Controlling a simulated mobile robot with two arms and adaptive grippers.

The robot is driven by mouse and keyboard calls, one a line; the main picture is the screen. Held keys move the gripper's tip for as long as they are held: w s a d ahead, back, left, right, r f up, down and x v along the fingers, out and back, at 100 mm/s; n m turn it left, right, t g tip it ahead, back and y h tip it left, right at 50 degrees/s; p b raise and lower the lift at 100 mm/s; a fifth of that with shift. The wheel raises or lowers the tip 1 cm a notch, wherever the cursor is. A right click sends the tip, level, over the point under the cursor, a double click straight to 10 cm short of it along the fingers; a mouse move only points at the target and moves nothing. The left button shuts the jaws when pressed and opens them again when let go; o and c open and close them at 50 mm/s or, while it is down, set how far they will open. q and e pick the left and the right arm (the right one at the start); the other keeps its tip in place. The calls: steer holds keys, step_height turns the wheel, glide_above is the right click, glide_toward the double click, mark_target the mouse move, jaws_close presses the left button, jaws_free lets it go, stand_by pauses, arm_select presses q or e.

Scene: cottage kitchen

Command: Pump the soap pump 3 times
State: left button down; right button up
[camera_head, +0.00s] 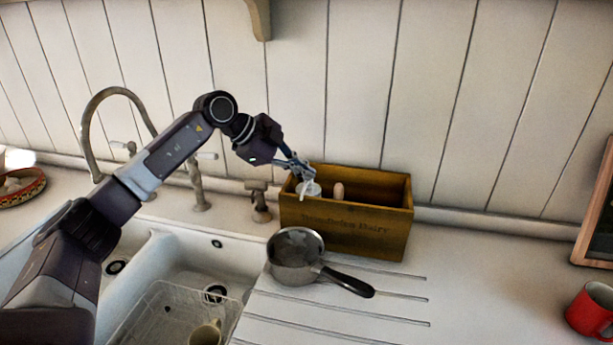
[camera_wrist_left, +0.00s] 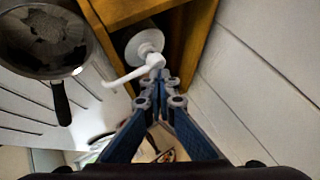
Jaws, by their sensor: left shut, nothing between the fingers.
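The white soap pump (camera_head: 312,189) stands inside the left end of a wooden box (camera_head: 345,238). Its lower part is hidden by the box wall. In the left wrist view the round white collar (camera_wrist_left: 143,45) and the thin bent nozzle (camera_wrist_left: 128,78) of the pump show. My left gripper (camera_head: 302,172) is shut and empty, right at the pump head. In the left wrist view its closed fingertips (camera_wrist_left: 160,82) lie beside the nozzle's base. I cannot tell whether they touch it. My right gripper is in neither view.
A saucepan (camera_head: 295,272) with a black handle lies in front of the box. The sink (camera_head: 185,262) with a wire rack and faucet (camera_head: 88,130) is to the left. A red mug (camera_head: 592,308) stands far right. The counter between is clear.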

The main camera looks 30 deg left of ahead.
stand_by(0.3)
arm_select(q)
step_height(320, 180, up, 6)
steer(key=p, duration=0.5)
steer(key=shift+p, duration=0.35)
steer(key=shift+w+r, duration=0.1)
stand_by(1.5)
